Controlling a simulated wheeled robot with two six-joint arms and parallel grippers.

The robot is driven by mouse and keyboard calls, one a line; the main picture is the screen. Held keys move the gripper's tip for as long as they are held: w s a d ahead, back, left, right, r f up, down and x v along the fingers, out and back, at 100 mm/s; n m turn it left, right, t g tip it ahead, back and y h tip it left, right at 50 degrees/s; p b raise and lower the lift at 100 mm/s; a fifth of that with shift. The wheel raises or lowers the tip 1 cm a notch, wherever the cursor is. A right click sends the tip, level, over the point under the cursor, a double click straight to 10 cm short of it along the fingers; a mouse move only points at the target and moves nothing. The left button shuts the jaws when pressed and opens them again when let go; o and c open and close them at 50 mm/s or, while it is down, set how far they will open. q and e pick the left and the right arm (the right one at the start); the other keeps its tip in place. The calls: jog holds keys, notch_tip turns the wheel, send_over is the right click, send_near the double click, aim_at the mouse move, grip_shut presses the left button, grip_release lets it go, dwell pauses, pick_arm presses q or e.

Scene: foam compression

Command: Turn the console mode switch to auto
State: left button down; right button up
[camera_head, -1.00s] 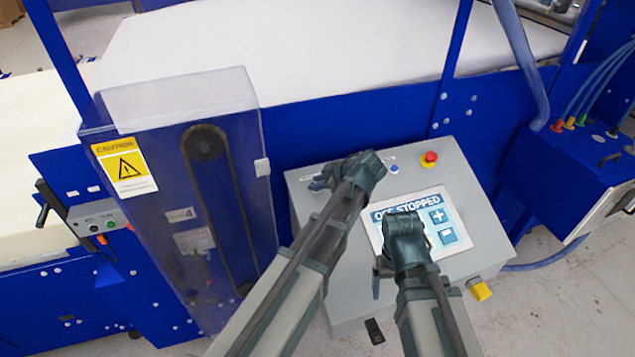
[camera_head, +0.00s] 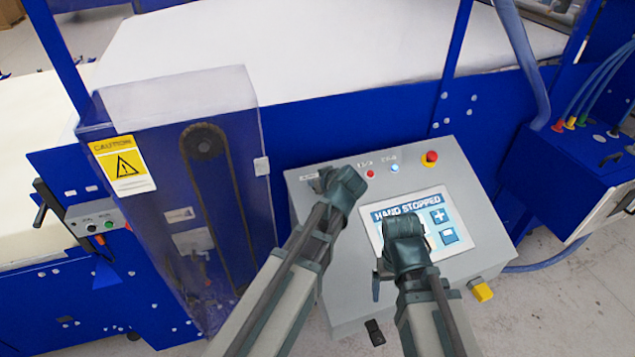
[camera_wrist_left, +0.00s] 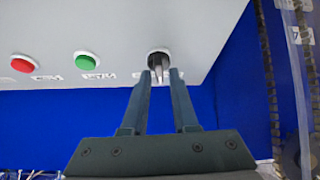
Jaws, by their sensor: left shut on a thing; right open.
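The grey console (camera_head: 350,296) stands in front of the blue machine, and its screen (camera_head: 444,200) reads HAND STOPPED. The mode switch (camera_wrist_left: 158,59) is a dark round knob with a grey lever in the left wrist view. My left gripper (camera_wrist_left: 160,74) is shut on that lever, with one finger on each side. In the head view my left gripper (camera_head: 326,180) is at the console's upper left corner and hides most of the switch. My right gripper (camera_head: 381,276) is open and empty over the left part of the screen, covering some of it.
A green button (camera_wrist_left: 87,60) and a red button (camera_wrist_left: 24,63) are beside the switch. A red emergency stop (camera_head: 430,158) is at the console's upper right. A clear-covered belt guard (camera_head: 215,250) stands close on the left.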

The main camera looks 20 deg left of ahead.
pick_arm(q)
jog(key=m+h, duration=0.1)
jog(key=m, duration=0.2)
jog(key=m+t+h, duration=0.1)
jog(key=m, duration=0.2)
jog(key=shift+s+h, duration=0.15)
jog(key=shift+h, duration=0.15)
jog(key=shift+f+m+h+p, duration=0.1)
jog(key=shift+m+h+p, duration=0.15)
jog(key=shift+m+h, duration=0.7)
jog(key=shift+m+h+p, duration=0.25)
jog(key=shift+m, duration=1.3)
jog(key=c, duration=0.9)
grip_release()
